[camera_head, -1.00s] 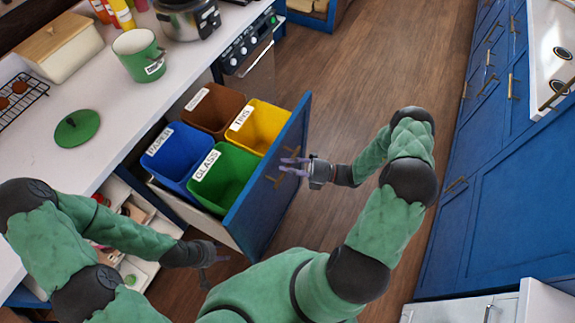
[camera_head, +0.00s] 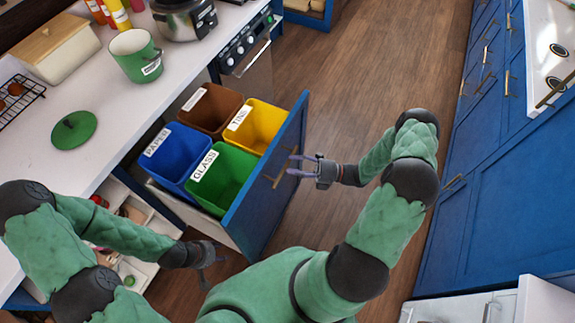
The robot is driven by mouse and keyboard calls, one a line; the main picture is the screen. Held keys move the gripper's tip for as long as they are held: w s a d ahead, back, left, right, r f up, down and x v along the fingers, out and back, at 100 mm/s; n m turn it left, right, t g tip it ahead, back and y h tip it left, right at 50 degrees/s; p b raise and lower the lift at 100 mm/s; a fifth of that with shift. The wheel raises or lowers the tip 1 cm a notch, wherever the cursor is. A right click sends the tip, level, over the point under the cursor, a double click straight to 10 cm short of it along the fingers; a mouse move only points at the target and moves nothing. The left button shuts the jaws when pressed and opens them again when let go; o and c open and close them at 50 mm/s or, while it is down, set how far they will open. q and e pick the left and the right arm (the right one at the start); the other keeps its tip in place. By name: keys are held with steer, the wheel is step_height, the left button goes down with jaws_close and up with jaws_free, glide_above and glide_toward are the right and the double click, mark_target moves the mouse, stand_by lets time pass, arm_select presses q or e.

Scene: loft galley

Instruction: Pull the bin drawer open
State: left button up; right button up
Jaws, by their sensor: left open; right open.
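The bin drawer (camera_head: 268,188) stands pulled out from under the counter, with its blue front facing right. It holds a blue PAPER bin (camera_head: 178,160), a green GLASS bin (camera_head: 224,178), a yellow TINS bin (camera_head: 258,126) and a brown bin (camera_head: 209,110). A brass handle (camera_head: 281,172) is on the drawer front. My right gripper (camera_head: 297,166) is open, with its fingers just right of the handle; they look apart from it, though contact is hard to judge. My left gripper (camera_head: 214,271) is open and empty, low in front of the drawer's near side.
The white counter (camera_head: 100,165) carries a green pot (camera_head: 136,56), its green lid (camera_head: 74,129) and a bread box (camera_head: 58,47). An open shelf compartment (camera_head: 130,225) is below. Blue cabinets (camera_head: 500,190) line the right. Wooden floor (camera_head: 385,60) between is clear.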

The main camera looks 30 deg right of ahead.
steer(key=v, duration=0.9)
